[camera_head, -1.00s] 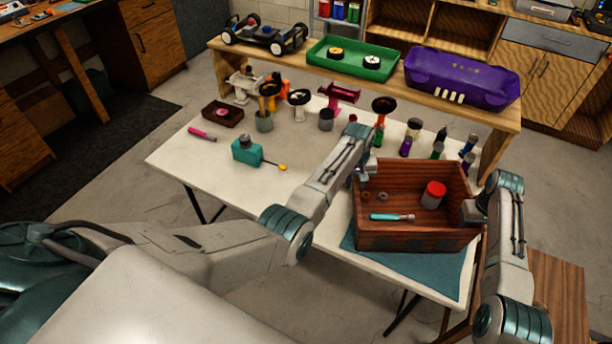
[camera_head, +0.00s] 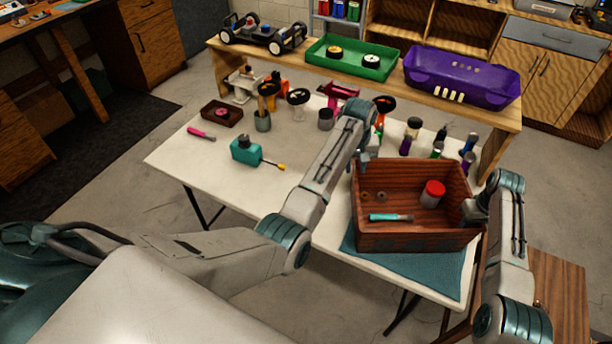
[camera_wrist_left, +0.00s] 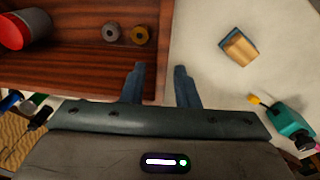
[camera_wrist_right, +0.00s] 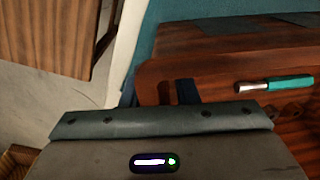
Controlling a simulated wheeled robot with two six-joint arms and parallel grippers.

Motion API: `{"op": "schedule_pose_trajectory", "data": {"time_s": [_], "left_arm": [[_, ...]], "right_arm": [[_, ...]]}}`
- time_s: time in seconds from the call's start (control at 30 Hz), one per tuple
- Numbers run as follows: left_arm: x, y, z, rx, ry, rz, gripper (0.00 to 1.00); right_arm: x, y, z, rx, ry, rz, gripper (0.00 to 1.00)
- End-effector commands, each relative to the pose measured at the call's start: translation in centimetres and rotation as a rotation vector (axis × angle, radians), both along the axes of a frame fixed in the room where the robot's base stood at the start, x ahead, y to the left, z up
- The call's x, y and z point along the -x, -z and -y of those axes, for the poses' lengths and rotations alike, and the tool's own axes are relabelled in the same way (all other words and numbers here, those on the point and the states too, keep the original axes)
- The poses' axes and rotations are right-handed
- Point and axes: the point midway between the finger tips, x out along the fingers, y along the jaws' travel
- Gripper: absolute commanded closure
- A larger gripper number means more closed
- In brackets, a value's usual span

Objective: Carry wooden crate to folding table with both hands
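The wooden crate (camera_head: 420,242) is dark reddish brown and stands on the folding table (camera_head: 215,178), over a teal mat. It holds a red-topped can (camera_head: 433,193), a teal-handled tool (camera_head: 390,217) and two small rings. My left gripper (camera_head: 364,163) is at the crate's left wall. In the left wrist view its fingers (camera_wrist_left: 160,85) are apart, one over the inside and one over the table. My right gripper (camera_head: 474,211) is at the right wall. In the right wrist view its fingers (camera_wrist_right: 157,92) lie either side of that wall; whether they press it is unclear.
A teal bottle-like item (camera_head: 245,151), a screwdriver, a pink marker and a small dark tray (camera_head: 222,112) lie on the table's left. Several bottles stand behind the crate. A raised shelf holds a car chassis (camera_head: 264,36), green tray (camera_head: 352,60) and purple shell (camera_head: 462,78).

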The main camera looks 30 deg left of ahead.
Motion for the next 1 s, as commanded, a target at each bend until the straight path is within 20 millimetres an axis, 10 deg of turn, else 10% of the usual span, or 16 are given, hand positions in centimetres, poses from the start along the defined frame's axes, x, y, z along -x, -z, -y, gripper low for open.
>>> {"op": "schedule_pose_trajectory", "data": {"time_s": [0.17, 0.6, 1.0], "left_arm": [[0.0, 0.0, 0.0, 0.0, 0.0, 0.001, 0.72], [-0.1, -0.2, 0.0, 0.0, 0.0, 0.002, 0.72], [0.0, -0.2, 0.0, 0.0, 0.0, 0.002, 0.72]], "right_arm": [[1.0, -0.5, -0.3, -0.005, -0.003, -0.02, 0.73], [0.8, -10.5, 0.5, 0.0, 0.0, 0.007, 0.73], [0.8, -12.6, 0.7, 0.001, 0.0, 0.009, 0.73]]}}
